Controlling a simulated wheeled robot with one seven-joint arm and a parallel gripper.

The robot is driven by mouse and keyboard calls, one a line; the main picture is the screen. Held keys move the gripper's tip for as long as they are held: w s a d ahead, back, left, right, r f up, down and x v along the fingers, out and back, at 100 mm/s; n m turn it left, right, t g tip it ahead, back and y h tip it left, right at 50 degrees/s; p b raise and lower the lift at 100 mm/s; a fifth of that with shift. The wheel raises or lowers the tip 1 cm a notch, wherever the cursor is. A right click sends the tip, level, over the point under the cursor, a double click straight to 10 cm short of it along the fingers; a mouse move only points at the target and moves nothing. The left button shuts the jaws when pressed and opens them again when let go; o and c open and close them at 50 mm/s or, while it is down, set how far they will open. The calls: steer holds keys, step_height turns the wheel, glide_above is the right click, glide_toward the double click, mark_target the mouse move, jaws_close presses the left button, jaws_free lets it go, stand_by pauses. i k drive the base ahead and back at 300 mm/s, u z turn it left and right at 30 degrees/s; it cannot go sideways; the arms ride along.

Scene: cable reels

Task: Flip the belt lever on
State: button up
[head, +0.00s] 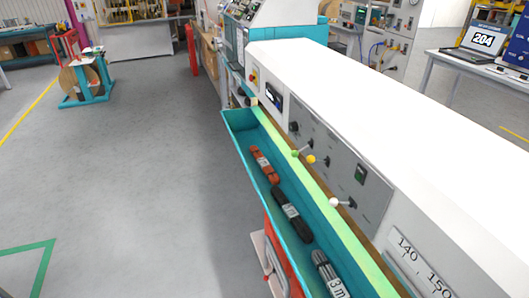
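Three small levers stick out from the grey control panel (330,160) on the side of the long white machine (360,95). One has a green knob (295,154), one a yellow knob (311,159), and one a white knob (334,202). I cannot read any labels, so I cannot tell which is the belt lever, nor its on or off position. My gripper is not in view.
A teal trough (237,124) runs below the panel and holds a reddish-brown cable bundle (264,164), a black bundle (291,214) and a grey bundle (328,274). The floor (130,190) to the left is clear. A reel stand (85,85) stands further back.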

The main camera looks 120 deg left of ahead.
mark_target(294, 153)
steer(key=u, duration=3.75)
steer(key=k, duration=0.55)
steer(key=u, duration=0.55)
steer(key=i, duration=1.6)
steer(key=z, duration=0.4)
